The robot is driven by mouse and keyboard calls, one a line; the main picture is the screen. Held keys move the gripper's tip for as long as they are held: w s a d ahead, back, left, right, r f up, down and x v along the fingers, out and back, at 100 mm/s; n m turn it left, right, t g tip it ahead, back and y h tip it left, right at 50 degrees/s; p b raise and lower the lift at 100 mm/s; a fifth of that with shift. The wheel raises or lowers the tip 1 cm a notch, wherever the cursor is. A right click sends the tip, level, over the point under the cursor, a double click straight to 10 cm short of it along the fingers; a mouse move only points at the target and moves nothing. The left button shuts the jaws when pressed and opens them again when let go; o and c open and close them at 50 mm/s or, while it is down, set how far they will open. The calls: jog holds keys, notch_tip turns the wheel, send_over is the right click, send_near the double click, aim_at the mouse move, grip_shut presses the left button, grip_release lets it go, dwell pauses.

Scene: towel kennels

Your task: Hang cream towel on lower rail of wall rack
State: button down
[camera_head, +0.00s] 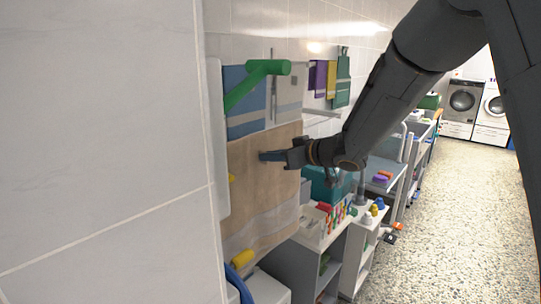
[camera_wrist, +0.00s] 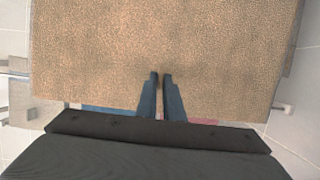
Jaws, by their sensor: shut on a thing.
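A tan-cream towel (camera_head: 262,190) hangs spread out below a blue towel (camera_head: 245,105) and a grey towel (camera_head: 290,90) beside the left wall in the head view. My gripper (camera_head: 268,156) reaches to it from the right and is shut on it. In the wrist view the towel (camera_wrist: 165,50) fills most of the upper picture, and the closed fingers (camera_wrist: 160,80) overlap its near edge. The lower rail is mostly hidden by the towel; a pale bracket (camera_wrist: 284,108) shows beside it. I cannot tell whether the towel rests on the rail.
A green bar (camera_head: 258,80) juts out by the rack. Purple (camera_head: 318,77), yellow (camera_head: 332,78) and teal towels (camera_head: 343,80) hang farther along. White shelving (camera_head: 312,255) with small coloured items stands below right. The speckled floor (camera_head: 440,235) is open at right.

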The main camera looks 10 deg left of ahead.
dwell(0.4)
notch_tip(320, 180, down, 3)
jog(key=shift+r+b, duration=0.1)
jog(key=shift+b, duration=0.6)
jog(key=c, duration=1.4)
grip_release()
